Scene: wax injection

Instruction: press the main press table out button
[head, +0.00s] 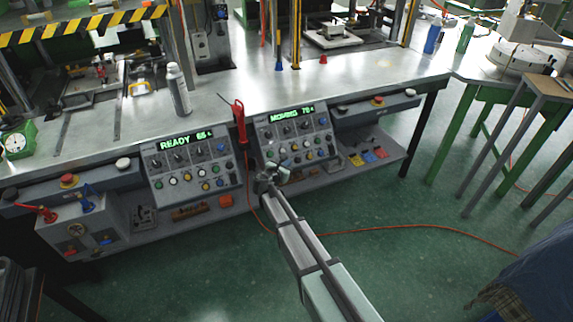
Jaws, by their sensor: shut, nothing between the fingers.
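Two grey control panels are set into the front of the bench. The left panel (193,164) has a green display that seems to read READY 65. The right panel (297,137) has a green display that seems to read MOVING 70. Both carry dark knobs and rows of small coloured buttons. The labels are too small to read, so I cannot tell which is the table out button. My gripper (274,169) is shut and empty at the right panel's lower left corner. It hides part of that corner, and I cannot tell whether it touches a button.
A red-handled tool (239,122) with a cord hangs between the panels. A spray can (178,90) stands on the metal bench top (260,95). Red emergency buttons sit at left (69,180) and right (377,100). An orange cable (400,228) crosses the open green floor.

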